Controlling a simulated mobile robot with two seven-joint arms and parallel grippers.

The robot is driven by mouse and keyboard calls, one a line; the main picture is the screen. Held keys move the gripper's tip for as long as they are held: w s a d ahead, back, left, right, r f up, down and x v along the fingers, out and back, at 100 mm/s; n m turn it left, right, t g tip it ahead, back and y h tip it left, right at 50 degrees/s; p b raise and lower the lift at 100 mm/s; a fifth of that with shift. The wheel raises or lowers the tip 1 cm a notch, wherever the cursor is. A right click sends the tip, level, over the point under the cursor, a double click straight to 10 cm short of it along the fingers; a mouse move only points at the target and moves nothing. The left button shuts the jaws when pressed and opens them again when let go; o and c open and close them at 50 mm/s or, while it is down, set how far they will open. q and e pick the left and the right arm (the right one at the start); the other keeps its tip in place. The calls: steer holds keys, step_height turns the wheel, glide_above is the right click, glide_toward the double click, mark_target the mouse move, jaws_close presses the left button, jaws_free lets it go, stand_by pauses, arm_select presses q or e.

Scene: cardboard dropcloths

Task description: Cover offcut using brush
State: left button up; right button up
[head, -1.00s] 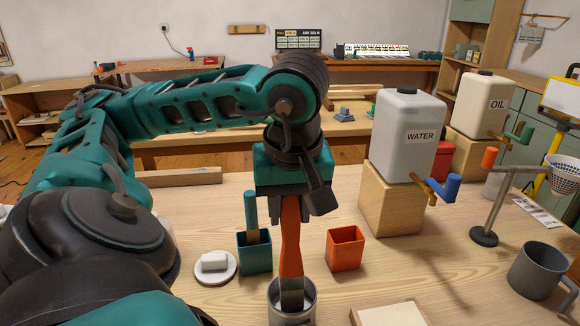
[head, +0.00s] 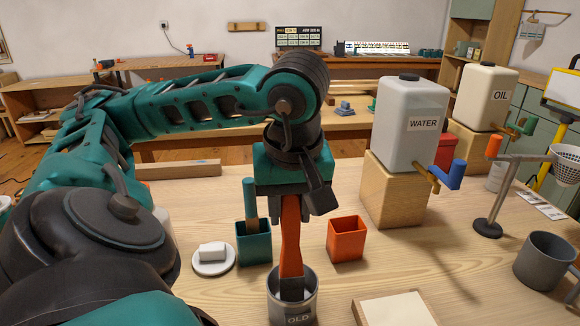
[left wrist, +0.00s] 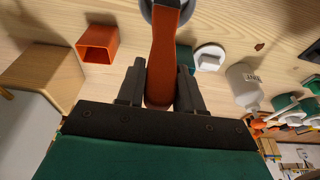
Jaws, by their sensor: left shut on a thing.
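My left gripper (head: 291,200) points down and is shut on the orange handle of the brush (head: 291,240). The left wrist view also shows the handle (left wrist: 163,55) between the two dark fingers. The brush is upright, with its lower end inside a grey metal can (head: 295,308) whose label partly reads "OLD". The bristles are hidden in the can. A flat pale block with a wooden edge, apparently the offcut (head: 396,309), lies on the table to the right of the can, cut off by the lower edge. My right gripper is not in view.
An orange cup (head: 346,239), a green cup (head: 254,250) with a teal-handled tool and a white dish (head: 213,262) stand behind the can. A WATER tank (head: 411,120) on a wooden block, a tap stand (head: 488,228) and a grey mug (head: 543,262) are at right.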

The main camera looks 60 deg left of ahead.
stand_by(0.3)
arm_select(q)
steer(key=p+v, duration=0.3)
steer(key=a+p+v, duration=0.1)
steer(key=v, duration=0.1)
steer(key=shift+w+r, duration=0.15)
steer(key=shift+w, duration=0.15)
steer(key=p+v, duration=0.3)
steer(key=shift+w+a+r, duration=0.15)
steer(key=shift+a, duration=0.15)
steer(key=shift+r, duration=0.2)
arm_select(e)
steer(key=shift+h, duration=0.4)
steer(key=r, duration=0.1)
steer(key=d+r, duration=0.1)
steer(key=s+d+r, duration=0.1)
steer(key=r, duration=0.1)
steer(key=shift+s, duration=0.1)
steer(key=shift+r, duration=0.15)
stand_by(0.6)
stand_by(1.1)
